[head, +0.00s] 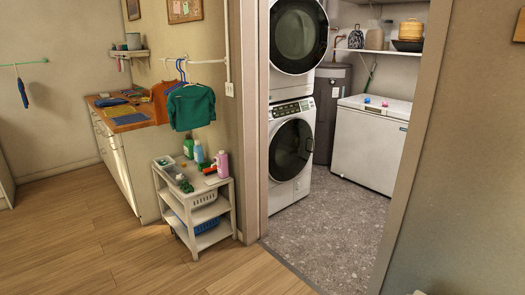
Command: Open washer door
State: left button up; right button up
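Two white front-loading machines are stacked just inside the doorway, seen at an angle in the head view. The lower machine (284,200) has a round dark-glass door (291,150) that looks closed. A control panel (290,109) runs along its top. The upper machine (292,68) has a similar round dark door (299,35), which also looks closed; its top is cut off by the frame. The left part of the stack is close behind the door frame. Neither of my grippers is in view.
The doorway has a left jamb (250,150) and a right jamb (415,140). The grey speckled floor (325,235) before the machines is clear. A white cart (197,212) with bottles stands left of the doorway. A white chest freezer (371,143) and a dark tank (329,110) stand behind.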

aim_at(291, 143)
jog(key=i+u, duration=0.35)
jog(key=i, duration=1.1)
jog(key=i+l+z, duration=0.15)
jog(key=i+z, duration=0.25)
jog(key=i+j+z, duration=0.1)
jog(key=i+z, duration=0.3)
jog(key=i, duration=0.2)
jog(key=i+j+z, duration=0.2)
jog(key=i+z, duration=0.2)
jog(key=i+l+z, duration=0.25)
jog(key=i, duration=0.8)
jog(key=i+z, duration=0.25)
jog(key=i, duration=0.8)
jog(key=i+u, duration=0.1)
jog(key=i, duration=0.35)
jog(key=u, duration=1.5)
